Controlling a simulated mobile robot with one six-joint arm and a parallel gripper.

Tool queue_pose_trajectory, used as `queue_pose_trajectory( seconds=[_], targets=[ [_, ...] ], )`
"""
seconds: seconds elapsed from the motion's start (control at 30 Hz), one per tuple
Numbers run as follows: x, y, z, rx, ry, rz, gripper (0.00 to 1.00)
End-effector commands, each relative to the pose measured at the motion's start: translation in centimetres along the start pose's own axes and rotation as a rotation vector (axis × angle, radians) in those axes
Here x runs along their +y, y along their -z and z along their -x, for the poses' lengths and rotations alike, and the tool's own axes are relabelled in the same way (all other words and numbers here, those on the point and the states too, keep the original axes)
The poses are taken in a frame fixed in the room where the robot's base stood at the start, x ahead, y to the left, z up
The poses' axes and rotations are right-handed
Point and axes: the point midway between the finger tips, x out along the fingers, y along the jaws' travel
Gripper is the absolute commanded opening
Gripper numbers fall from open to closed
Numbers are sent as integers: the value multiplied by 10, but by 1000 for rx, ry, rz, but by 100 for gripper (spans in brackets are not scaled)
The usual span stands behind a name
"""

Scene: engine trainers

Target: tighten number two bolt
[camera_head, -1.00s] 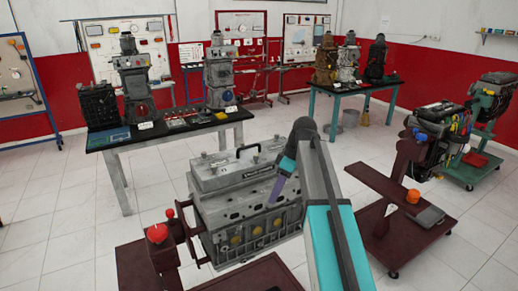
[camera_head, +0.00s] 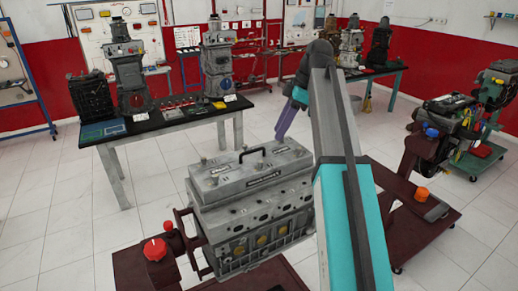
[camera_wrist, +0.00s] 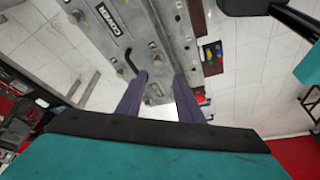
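The grey engine block (camera_head: 262,212) stands in front of me, with a lighter cover (camera_head: 235,183) and a black handle (camera_head: 252,154) on top. Small round bolt heads show on the cover in the wrist view, one near the upper left (camera_wrist: 75,17) and one between my fingers (camera_wrist: 155,90). I cannot read which is number two. My gripper (camera_head: 280,137) has purple fingers and is above the back right end of the cover. In the wrist view my gripper (camera_wrist: 157,78) has its fingers apart, with nothing held. I cannot tell the height gap.
A red knob (camera_head: 155,249) on a dark red stand is at the front left. A black table (camera_head: 175,118) with engines stands behind. A dark red stand (camera_head: 415,235) with an orange cap (camera_head: 421,194) and another engine is at the right. White tiled floor lies between.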

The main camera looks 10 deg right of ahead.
Motion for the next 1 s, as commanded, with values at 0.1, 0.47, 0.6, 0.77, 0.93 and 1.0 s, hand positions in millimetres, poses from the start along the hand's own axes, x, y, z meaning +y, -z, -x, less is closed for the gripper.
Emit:
queue_pose_trajectory(
  seconds=[0.1,0.47,0.6,0.77,0.93,1.0],
  targets=[
    [-1,3,11,2,-4,17,34],
    [-2,6,11,3,-3,24,34],
    [-2,7,8,3,-2,25,34],
    [-2,7,1,2,-1,26,34],
    [-2,6,-10,2,2,26,34],
    [-3,6,-15,2,4,26,34]
  ],
)
